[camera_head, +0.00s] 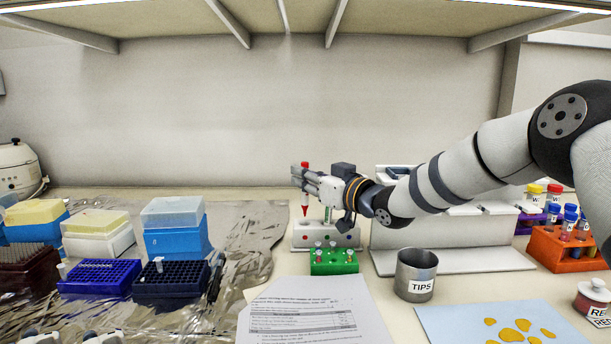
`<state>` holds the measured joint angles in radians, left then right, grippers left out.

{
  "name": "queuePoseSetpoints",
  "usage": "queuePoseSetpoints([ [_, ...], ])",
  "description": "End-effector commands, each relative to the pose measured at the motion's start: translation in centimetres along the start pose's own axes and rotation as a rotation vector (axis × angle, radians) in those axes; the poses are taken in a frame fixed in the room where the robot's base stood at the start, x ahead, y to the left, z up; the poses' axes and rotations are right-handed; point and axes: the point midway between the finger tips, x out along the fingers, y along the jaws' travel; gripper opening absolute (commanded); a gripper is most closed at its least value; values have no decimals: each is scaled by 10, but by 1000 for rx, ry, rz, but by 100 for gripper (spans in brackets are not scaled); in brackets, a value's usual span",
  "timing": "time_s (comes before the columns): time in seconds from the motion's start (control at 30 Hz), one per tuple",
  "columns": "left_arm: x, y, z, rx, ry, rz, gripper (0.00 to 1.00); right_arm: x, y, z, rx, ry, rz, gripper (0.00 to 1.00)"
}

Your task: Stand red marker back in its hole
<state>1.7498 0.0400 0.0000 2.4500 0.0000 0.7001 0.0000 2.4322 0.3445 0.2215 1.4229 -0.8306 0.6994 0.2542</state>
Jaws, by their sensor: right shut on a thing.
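The red marker (304,203) is upright in the air, with a red top and a red lower end that narrows downward. My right gripper (307,179) reaches in from the right and is shut on its middle, hiding part of the body. Just below is a white block (300,240) with coloured spots on its front. A green marker (327,214) stands in this block, close to the gripper. Two pale pieces at the bottom left edge may be my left gripper (73,338), mostly cut off.
A green rack (334,262) with small tubes stands in front of the white block. A metal TIPS cup (416,276) and a white stand (455,260) are to the right. Blue tip boxes (172,285) lie left on crumpled foil. A printed sheet (310,312) lies in front.

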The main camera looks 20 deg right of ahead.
Motion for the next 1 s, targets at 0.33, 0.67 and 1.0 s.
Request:
queuePoseSetpoints([
  [0.33,-1,0,-1,0,3,0,40,-1,-1,5,-1,0,0,0],
  [0.67,0,0,0,0,1,0,40,0,-1,8,0,-2,0,0],
  [1.0,1,0,1,0,-4,0,40,0,-1,20,0,-1,-1,0],
])
